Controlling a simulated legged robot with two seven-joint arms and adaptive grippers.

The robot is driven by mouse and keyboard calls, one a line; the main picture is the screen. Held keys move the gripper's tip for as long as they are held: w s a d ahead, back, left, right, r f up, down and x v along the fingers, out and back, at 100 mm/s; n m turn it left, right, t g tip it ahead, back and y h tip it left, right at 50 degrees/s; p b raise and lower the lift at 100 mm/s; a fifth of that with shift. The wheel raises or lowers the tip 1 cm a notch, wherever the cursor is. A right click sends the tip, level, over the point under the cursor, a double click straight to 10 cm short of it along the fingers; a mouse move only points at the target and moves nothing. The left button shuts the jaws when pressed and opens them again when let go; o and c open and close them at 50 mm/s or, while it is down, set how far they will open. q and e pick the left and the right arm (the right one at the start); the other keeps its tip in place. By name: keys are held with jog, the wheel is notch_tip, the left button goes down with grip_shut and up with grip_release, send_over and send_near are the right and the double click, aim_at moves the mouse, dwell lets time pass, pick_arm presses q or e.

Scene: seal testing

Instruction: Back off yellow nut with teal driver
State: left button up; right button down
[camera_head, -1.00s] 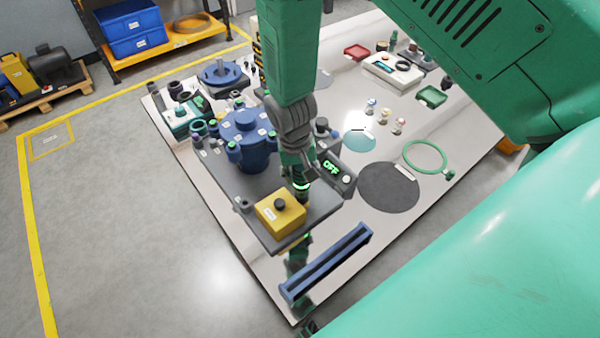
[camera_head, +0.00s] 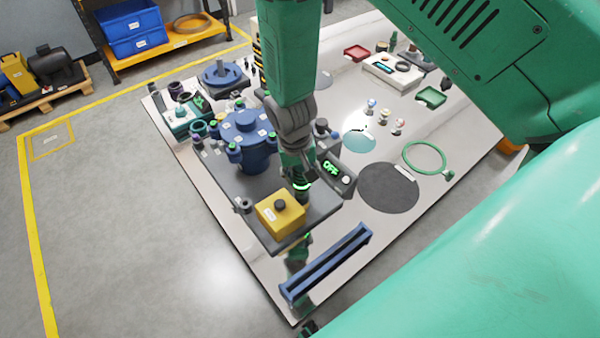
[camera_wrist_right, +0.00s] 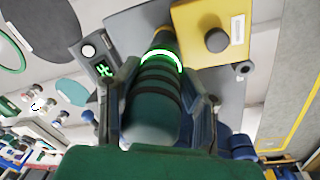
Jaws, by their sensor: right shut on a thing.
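My right gripper (camera_head: 298,165) is shut on the teal driver, whose glowing green ring (camera_head: 301,187) shows just below the fingers, over the dark fixture plate. In the right wrist view the fingers (camera_wrist_right: 158,90) lie on both sides of the driver (camera_wrist_right: 152,108), a dark teal cylinder with black bands and a lit green ring. The driver's far end points toward the plate beside a yellow box with a black button (camera_wrist_right: 217,40). My left gripper is not in view.
The yellow button box (camera_head: 281,220) stands at the plate's front corner. A blue flanged housing (camera_head: 252,150) is left of my gripper and an OFF display (camera_head: 332,168) is close on its right. A blue rail (camera_head: 328,265) lies in front. A dark round mat (camera_head: 388,190) is clear.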

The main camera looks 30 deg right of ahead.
dwell(0.3)
jog(key=shift+w+d+r+p, duration=0.1)
jog(key=shift+w+r+p, duration=0.05)
jog(key=shift+r+p, duration=2.1)
jog(key=shift+r, duration=0.3)
jog(key=shift+f, duration=0.15)
